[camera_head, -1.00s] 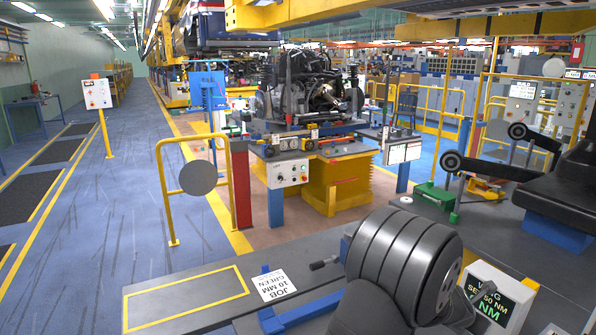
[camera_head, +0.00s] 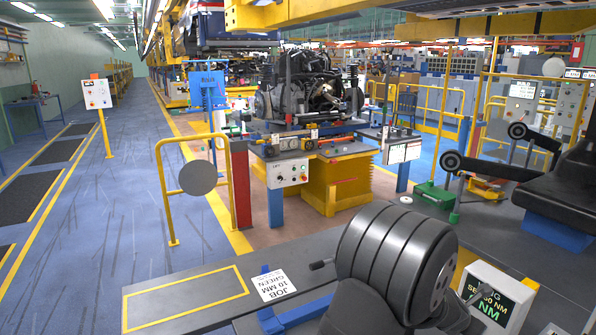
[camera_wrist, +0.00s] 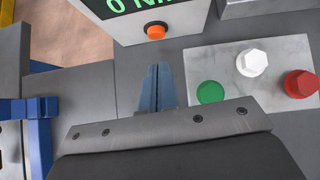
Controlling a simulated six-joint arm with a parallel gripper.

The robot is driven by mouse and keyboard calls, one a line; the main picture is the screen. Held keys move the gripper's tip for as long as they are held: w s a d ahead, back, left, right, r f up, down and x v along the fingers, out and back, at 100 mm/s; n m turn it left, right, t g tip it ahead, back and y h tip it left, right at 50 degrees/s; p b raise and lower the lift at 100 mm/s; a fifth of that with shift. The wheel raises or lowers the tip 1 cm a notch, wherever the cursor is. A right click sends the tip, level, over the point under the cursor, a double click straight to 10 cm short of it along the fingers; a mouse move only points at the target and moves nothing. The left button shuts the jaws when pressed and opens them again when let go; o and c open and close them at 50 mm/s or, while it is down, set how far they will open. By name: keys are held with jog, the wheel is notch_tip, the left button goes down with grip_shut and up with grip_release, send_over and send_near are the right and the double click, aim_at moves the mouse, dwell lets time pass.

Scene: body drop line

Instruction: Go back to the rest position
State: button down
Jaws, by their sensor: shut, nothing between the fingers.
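My gripper (camera_wrist: 157,88) shows in the wrist view with its two bluish fingers shut together and empty, above the grey bench top. To its right lies a light metal plate (camera_wrist: 225,62) with a green hex head (camera_wrist: 210,92), a white one (camera_wrist: 251,63) and a red one (camera_wrist: 301,84). The fingertips are apart from all of them in the picture. In the head view my dark arm hides the gripper.
A display box (camera_head: 497,297) reading NM stands right of my arm; its orange button (camera_wrist: 155,30) shows in the wrist view. A job card (camera_head: 274,285) and a yellow-outlined area (camera_head: 185,300) lie on the bench. A blue rack (camera_wrist: 30,108) is at left.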

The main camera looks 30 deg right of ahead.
jog(key=shift+n+t+h, duration=0.3)
jog(key=shift+n+t, duration=0.5)
jog(key=shift+n, duration=0.1)
jog(key=s, duration=0.2)
jog(key=s+a, duration=0.1)
jog(key=s, duration=0.1)
jog(key=s+r, duration=0.1)
jog(key=s, duration=0.1)
jog(key=shift+s+a, duration=0.2)
jog(key=s+a, duration=0.1)
jog(key=s, duration=0.1)
jog(key=s+a+n+t, duration=0.1)
jog(key=s, duration=0.1)
jog(key=s+a+n+t, duration=0.1)
jog(key=s, duration=0.1)
jog(key=shift+s+r, duration=0.1)
jog(key=shift+r, duration=0.05)
jog(key=s+a+r+n+t, duration=0.3)
jog(key=s+a+t, duration=0.2)
jog(key=s+a, duration=0.4)
jog(key=w+d+f, duration=0.2)
jog(key=w+d, duration=0.1)
jog(key=w, duration=0.2)
jog(key=shift+w+f+n+h, duration=0.2)
jog(key=shift+f+n+h, duration=0.1)
jog(key=shift+h, duration=0.1)
jog(key=shift+r, duration=0.1)
